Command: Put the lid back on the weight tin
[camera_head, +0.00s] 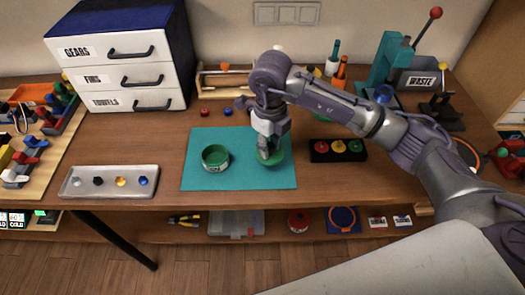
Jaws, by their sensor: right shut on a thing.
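The weight tin (215,158) is a round green open tin with a pale label on its front. It stands upright on the left half of the teal mat (237,181). My right gripper (268,153) points down over the right half of the mat, to the right of the tin. It is shut on a green round lid (275,161), which lies flat at or just above the mat; I cannot tell whether it touches. The gripper hides part of the lid. The lid and the tin are apart. My left gripper is not in view.
A grey tray (71,187) with several small weights lies left of the mat. A black holder (323,158) with red, yellow and green pieces is to the right. A white drawer unit (120,75) stands back left. A teal press (388,60) stands back right.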

